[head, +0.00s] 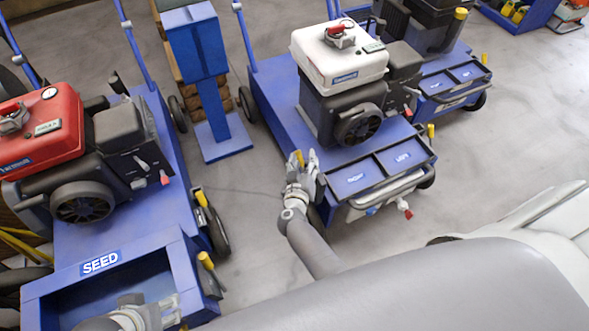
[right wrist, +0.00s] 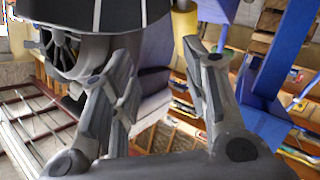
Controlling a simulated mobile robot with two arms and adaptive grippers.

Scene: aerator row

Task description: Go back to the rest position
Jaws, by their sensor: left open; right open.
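My right gripper (head: 304,160) is at the near left corner of the middle blue cart, beside a yellow grip (head: 298,157). It is open. The right wrist view shows its two fingers (right wrist: 160,68) spread wide, with nothing held between them; a yellow cylinder (right wrist: 184,22) is beyond the fingertips. Whether a finger touches the yellow grip I cannot tell. My left gripper (head: 163,306) is open at the bottom edge of the head view, over or in the blue tray marked SEED (head: 45,300). Its lower part is cut off by the frame.
A red engine (head: 45,125) sits on the left blue cart. A white-topped engine (head: 338,57) sits on the middle cart, which has two front compartments (head: 378,170). A blue stand (head: 224,140) is between the carts. Grey floor (head: 500,130) is open at right.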

